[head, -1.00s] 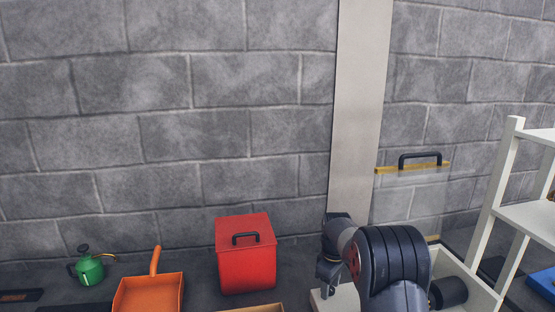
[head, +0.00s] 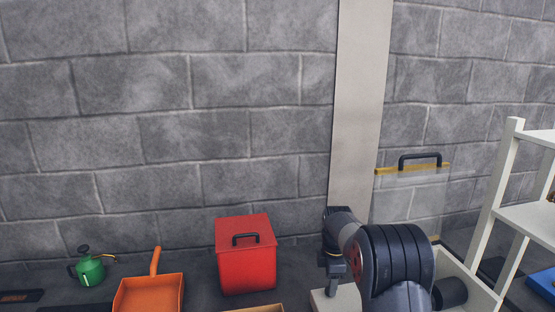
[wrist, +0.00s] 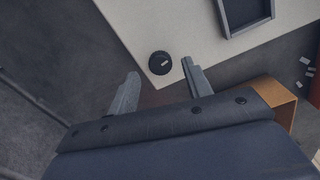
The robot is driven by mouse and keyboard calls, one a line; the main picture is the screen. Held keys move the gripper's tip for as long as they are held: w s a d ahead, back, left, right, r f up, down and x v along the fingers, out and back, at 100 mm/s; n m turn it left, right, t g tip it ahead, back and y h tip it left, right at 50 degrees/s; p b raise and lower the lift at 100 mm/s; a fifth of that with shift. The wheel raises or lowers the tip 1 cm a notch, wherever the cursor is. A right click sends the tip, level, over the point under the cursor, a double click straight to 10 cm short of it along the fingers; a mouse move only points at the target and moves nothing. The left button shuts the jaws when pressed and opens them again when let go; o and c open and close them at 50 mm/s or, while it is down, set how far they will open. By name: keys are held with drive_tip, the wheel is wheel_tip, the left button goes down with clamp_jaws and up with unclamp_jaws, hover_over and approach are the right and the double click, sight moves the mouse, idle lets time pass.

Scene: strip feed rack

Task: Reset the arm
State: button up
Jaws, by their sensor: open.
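My gripper (wrist: 160,68) is open in the wrist view, its two grey fingers apart with nothing held between them. Beyond the fingertips lies the corner of a pale surface (wrist: 185,30) with a round black knob (wrist: 160,63) on it. Whether the fingers touch anything cannot be told, but they look apart from the knob. In the head view my arm is at the lower right, with its dark end above a pale block (head: 340,300); the fingers are too small to make out there.
A red lidded box (head: 246,270), an orange dustpan (head: 150,294) and a green watering can (head: 90,270) stand left of my arm. A white shelf rack (head: 504,180) is at right. A clear panel with a black handle (head: 420,157) is behind my arm. A grey tray (wrist: 228,20) is on the pale surface.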

wheel_tip(320, 180, up, 7)
drive_tip(key=p, duration=0.4)
drive_tip(key=shift+f, duration=0.1)
